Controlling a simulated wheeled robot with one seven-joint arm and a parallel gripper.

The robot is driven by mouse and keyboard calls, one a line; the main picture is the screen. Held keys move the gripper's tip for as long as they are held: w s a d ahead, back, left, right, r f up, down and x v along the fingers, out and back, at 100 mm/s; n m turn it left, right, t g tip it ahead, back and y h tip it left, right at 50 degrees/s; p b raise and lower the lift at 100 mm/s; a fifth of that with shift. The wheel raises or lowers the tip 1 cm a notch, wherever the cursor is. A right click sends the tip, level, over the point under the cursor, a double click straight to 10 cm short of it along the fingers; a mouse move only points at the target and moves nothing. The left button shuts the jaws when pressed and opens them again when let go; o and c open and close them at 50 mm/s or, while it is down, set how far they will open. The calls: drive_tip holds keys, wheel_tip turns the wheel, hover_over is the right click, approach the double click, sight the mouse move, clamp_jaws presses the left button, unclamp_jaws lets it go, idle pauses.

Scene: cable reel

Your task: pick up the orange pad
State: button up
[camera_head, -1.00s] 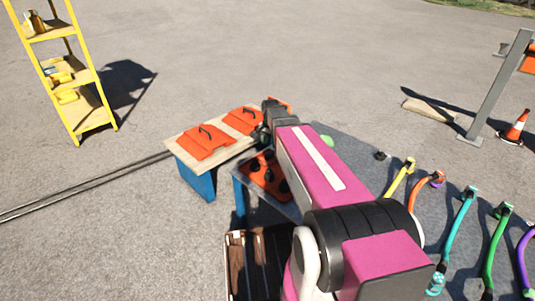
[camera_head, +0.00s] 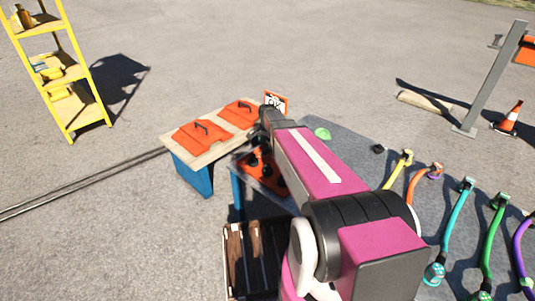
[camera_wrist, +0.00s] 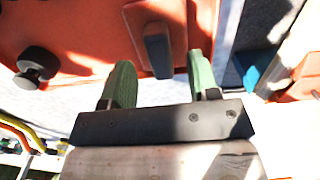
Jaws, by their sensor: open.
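In the head view two orange pads with dark handles, the nearer (camera_head: 202,135) and the farther (camera_head: 240,112), lie on a wooden-topped bench (camera_head: 181,153). An orange board with black knobs (camera_head: 279,184) lies on the grey table, partly hidden by my arm. In the wrist view an orange surface (camera_wrist: 80,35) fills the upper left, with a dark knob (camera_wrist: 36,66) and an upright dark block (camera_wrist: 157,52) on it. My gripper (camera_wrist: 160,64) is open, its green fingers spread on either side of that block in the picture. I cannot tell how close they are to it.
Colored cables, such as the teal one (camera_head: 458,222), lie on the grey table (camera_head: 350,145) at right. A small sign (camera_head: 276,102) stands behind my wrist. A yellow shelf (camera_head: 71,85) stands at left.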

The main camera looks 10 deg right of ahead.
drive_tip(key=shift+f, duration=1.55)
drive_tip(key=c, duration=1)
drive_tip(key=shift+r, duration=0.15)
drive_tip(key=shift+r, duration=0.5)
drive_tip(key=r, duration=0.2)
drive_tip(key=s+r, duration=0.1)
drive_tip(key=shift+a+r, duration=0.35)
drive_tip(key=shift+a, duration=0.05)
drive_tip(key=s+a+r, duration=0.4)
drive_tip(key=a, duration=0.1)
drive_tip(key=s+a+r, duration=0.2)
drive_tip(key=a, duration=0.1)
drive_tip(key=shift+a, duration=0.2)
